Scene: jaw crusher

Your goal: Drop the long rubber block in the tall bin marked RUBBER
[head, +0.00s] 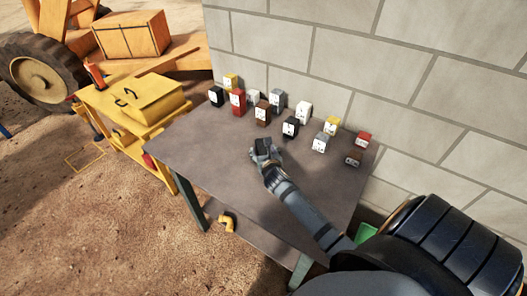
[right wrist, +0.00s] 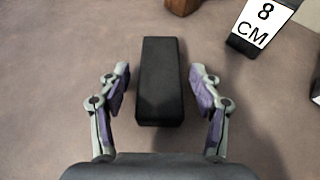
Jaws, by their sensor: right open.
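A long black block (right wrist: 160,80), which looks like the rubber block, lies flat on the table in the right wrist view. My right gripper (right wrist: 160,88) is open, with one finger on each side of the block and a visible gap to both. In the head view, my right gripper (head: 262,147) is low over the middle of the table and mostly hides the block. My left gripper is not in view. I see no tall bin marked RUBBER in either view.
Several small labelled blocks (head: 237,102) stand along the table (head: 215,150) near the grey block wall (head: 345,55). A dark block with an "8 CM" label (right wrist: 262,22) is at the wrist view's upper right. A yellow cart (head: 125,105) stands left.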

